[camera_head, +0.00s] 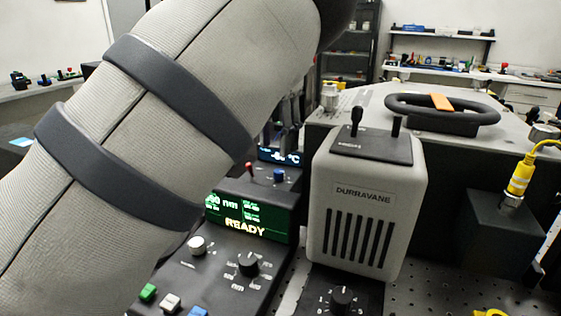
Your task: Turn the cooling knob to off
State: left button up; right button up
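A small dark unit with a blue "°C" display (284,157) stands behind the console. A small blue knob (279,176) and a red-tipped lever (250,170) are on its front; no cooling label is readable, so I cannot tell for sure which knob is the cooling knob. A black knob (342,297) with a numbered dial is at the bottom, and another black knob (248,264) is on the console. My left arm crosses the view from the left. My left gripper (290,122) is partly hidden behind it, above the display unit; its finger opening is unclear. My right gripper is out of view.
A console with a green "READY" screen (245,222), a white knob (196,245) and coloured buttons is in front. A pale vented DURRAVANE box (365,215) stands right of it. A large housing with a black handle (442,116) is behind.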

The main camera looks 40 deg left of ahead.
aim_at(278, 171)
pick_arm(q)
jog(key=f, duration=0.6)
jog(key=shift+w+f, duration=0.2)
grip_shut()
